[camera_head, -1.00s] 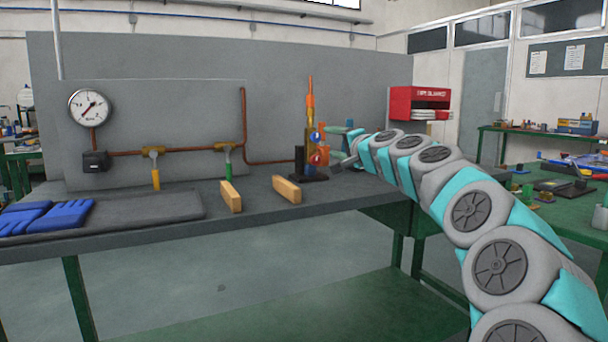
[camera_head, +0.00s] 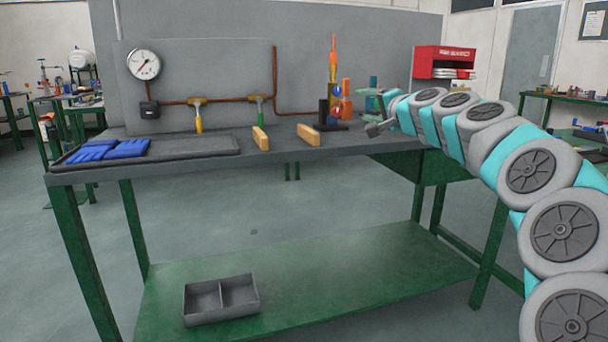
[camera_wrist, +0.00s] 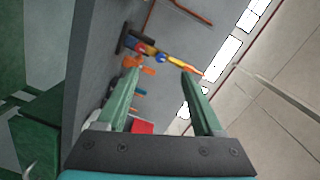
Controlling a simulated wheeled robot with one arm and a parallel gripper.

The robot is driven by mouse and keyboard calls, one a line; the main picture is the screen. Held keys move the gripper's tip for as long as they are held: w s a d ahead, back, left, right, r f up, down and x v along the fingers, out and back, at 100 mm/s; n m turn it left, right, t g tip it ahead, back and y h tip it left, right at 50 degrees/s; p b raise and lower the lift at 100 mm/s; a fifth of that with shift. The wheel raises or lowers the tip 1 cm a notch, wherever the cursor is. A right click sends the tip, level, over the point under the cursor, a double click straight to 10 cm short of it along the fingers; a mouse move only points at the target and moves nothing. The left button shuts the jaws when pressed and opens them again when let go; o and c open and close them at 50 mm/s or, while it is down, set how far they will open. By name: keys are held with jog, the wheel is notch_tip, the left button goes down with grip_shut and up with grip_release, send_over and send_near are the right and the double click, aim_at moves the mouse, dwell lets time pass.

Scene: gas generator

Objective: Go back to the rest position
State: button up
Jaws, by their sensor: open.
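My gripper (camera_head: 374,116) is at the right end of the workbench, beside the orange and yellow burner-like device (camera_head: 336,95). In the wrist view my gripper (camera_wrist: 163,70) has its two green fingers spread apart, with nothing held between them. The device (camera_wrist: 150,50) shows beyond the fingertips in that view, apart from them. In the head view my arm runs from the lower right up to the bench.
The workbench (camera_head: 210,160) carries blue gloves (camera_head: 110,149) on a dark mat, two wooden blocks and a pipe panel with a gauge (camera_head: 143,65) and two valves. A red box (camera_head: 444,62) is behind the arm. A grey divided tray (camera_head: 221,300) sits on the lower shelf.

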jog(key=s+a+f+n+g, duration=0.4)
jog(key=s+a+f, duration=0.3)
jog(key=s+f, duration=0.3)
jog(key=s+a+f+n+g, duration=0.45)
jog(key=s+a+f, duration=0.3)
jog(key=s, duration=0.45)
jog(key=s+d+f+g+h, duration=0.2)
jog(key=s+f, duration=0.5)
jog(key=s, duration=0.4)
jog(key=s+d+f+n+g+h, duration=0.1)
jog(key=s+d+f+g+h, duration=0.1)
jog(key=s+d+f+g, duration=0.2)
jog(key=s+d+f+g+h, duration=0.2)
jog(key=s+d+f, duration=0.6)
jog(key=s, duration=1.2)
notch_tip(320, 180, down, 3)
jog(key=shift+s+d+r+g+p, duration=0.2)
jog(key=shift+g+p, duration=0.15)
jog(key=shift+g, duration=0.4)
